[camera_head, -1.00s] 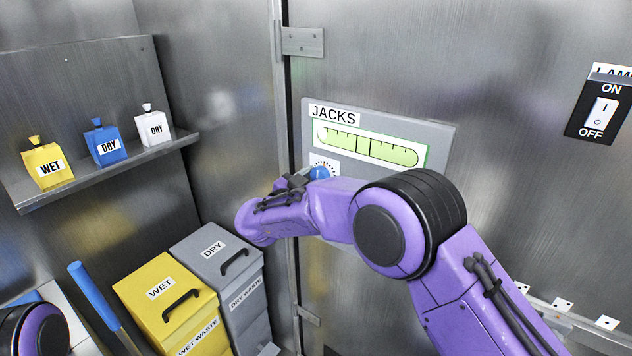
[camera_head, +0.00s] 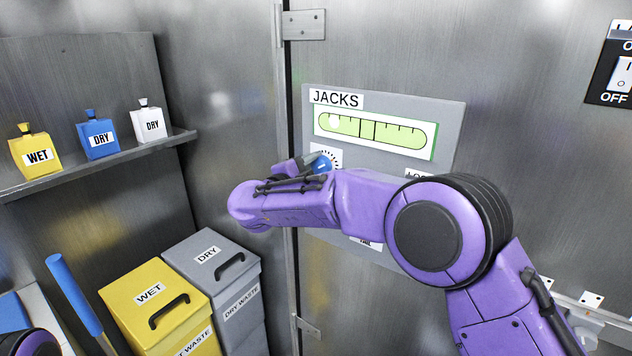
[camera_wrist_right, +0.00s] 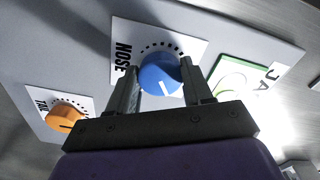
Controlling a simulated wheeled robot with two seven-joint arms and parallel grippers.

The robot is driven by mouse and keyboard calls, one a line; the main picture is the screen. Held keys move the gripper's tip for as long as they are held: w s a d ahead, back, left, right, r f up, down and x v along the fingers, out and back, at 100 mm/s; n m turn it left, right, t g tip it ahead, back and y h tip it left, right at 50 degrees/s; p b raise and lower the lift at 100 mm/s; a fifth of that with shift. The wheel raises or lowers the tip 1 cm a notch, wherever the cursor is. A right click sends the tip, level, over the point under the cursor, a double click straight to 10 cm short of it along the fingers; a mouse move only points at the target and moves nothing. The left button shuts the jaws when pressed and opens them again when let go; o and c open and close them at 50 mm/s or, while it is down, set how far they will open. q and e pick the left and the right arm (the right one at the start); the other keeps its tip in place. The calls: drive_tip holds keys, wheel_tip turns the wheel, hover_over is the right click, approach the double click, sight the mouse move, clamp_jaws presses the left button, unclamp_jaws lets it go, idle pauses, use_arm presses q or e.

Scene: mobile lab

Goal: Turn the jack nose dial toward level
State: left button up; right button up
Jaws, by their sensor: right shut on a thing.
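The blue nose dial (camera_wrist_right: 158,76) sits on its white scale card on the grey jacks panel (camera_head: 450,120). Its white mark points toward my gripper's palm in the right wrist view. My right gripper (camera_wrist_right: 161,80) is shut on the dial, one finger on each side. In the head view the dial (camera_head: 322,164) is partly hidden behind my right wrist. The green level vial (camera_head: 400,132) is above it, with a pale bubble (camera_head: 333,121) near its left end, left of the centre lines. My left gripper is out of view.
The orange tail dial (camera_wrist_right: 65,117) is beside the nose dial. A lamp switch (camera_head: 622,75) is at the right. Yellow (camera_head: 130,290) and grey (camera_head: 185,255) waste bins stand lower left. A shelf (camera_head: 100,162) with bottles is on the left wall.

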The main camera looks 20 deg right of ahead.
drive_tip(key=m+b, duration=0.6)
drive_tip(key=shift+f, duration=0.1)
drive_tip(key=shift+r+m+b, duration=0.15)
drive_tip(key=shift+m+b, duration=0.6)
drive_tip(key=shift+m, duration=0.05)
drive_tip(key=shift+r+m+b, duration=0.15)
drive_tip(key=shift+m+b, duration=0.6)
drive_tip(key=shift+m, duration=0.05)
drive_tip(key=o, duration=1)
drive_tip(key=shift+o, duration=0.2)
drive_tip(key=shift+f, duration=0.1)
drive_tip(key=b+v, duration=0.2)
drive_tip(key=v, duration=0.8)
